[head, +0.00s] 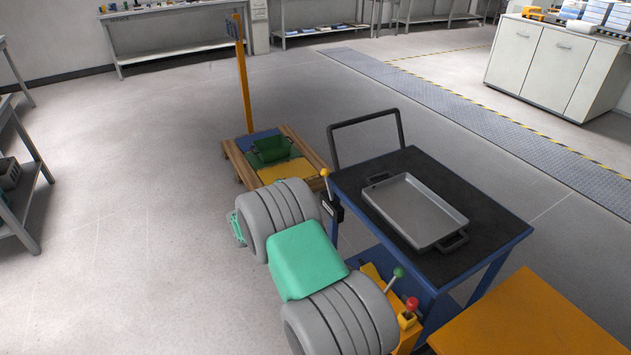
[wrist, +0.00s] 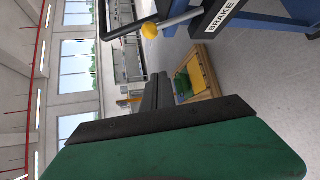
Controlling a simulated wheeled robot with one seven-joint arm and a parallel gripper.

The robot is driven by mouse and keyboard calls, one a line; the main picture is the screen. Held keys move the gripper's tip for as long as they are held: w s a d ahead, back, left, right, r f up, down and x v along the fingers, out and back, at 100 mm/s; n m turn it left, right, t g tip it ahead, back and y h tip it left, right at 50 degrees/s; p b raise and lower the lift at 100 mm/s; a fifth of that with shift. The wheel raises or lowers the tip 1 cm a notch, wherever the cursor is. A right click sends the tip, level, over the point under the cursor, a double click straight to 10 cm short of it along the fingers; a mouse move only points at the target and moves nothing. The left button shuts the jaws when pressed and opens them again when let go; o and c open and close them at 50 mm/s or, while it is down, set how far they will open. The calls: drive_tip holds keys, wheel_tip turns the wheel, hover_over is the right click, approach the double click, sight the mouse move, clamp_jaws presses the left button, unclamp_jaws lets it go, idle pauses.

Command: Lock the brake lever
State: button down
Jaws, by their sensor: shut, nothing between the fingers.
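The brake lever is a grey rod with a yellow ball knob (wrist: 150,30), at the top of the wrist view. It comes out of a dark bracket (wrist: 222,14) marked BRAKE on the blue cart. In the head view the yellow knob (head: 325,172) stands above the bracket at the cart's left side, next to my arm. My gripper (wrist: 157,88) shows in the wrist view with its dark fingers closed together and nothing held. The knob is apart from the fingers, above them in that picture. In the head view my arm hides the gripper.
The blue cart's black top (head: 484,221) carries a grey tray (head: 415,208). A wooden pallet (head: 238,165) with a green bin (head: 270,150) stands behind. The floor at left is clear.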

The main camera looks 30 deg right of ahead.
sight(328, 185)
drive_tip(key=shift+w+d, duration=0.1)
drive_tip(key=w+d+f+p, duration=0.1)
drive_tip(key=w+d, duration=0.2)
drive_tip(key=d, duration=0.5)
drive_tip(key=shift+d+f, duration=0.2)
drive_tip(key=shift+d, duration=0.2)
idle(0.4)
